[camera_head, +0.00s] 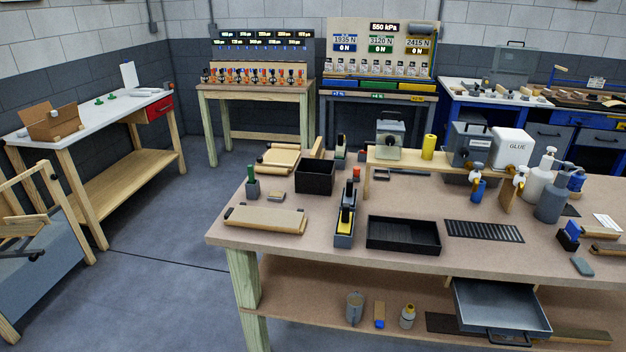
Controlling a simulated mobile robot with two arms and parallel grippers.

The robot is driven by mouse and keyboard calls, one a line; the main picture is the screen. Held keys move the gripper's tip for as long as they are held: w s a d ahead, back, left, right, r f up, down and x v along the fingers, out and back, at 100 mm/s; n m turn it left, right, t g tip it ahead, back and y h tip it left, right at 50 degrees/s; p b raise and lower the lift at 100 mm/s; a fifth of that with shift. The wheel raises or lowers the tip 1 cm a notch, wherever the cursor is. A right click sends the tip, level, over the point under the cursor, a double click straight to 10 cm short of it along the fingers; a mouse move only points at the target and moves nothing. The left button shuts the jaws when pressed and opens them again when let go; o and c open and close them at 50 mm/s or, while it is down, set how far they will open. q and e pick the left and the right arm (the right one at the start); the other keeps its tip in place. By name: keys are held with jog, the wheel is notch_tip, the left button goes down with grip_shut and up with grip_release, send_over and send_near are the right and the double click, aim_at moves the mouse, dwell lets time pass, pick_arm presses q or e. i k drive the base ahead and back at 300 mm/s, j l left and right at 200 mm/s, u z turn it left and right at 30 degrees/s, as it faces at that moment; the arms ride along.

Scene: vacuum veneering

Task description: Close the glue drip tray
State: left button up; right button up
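A grey metal tray (500,303), which looks like the glue drip tray, juts out toward me under the front edge of the workbench top (330,255). It is pulled open, its inside looks empty, and a dark handle (508,340) runs along its front. Its rear end is hidden under the top. A black slotted grate (484,231) lies in the top above it. The white glue container (512,147) stands on the small wooden shelf behind. Neither of my grippers is in view.
A lower shelf (300,285) holds a metal can (355,308), a brush (379,314) and a small bottle (407,316) left of the tray. A black tray (403,235) and several bottles and tools stand on the bench. Floor (170,290) is clear at left.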

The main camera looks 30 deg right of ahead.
aim_at(489, 307)
jog(key=k+j+z, duration=0.1)
jog(key=z, duration=2.1)
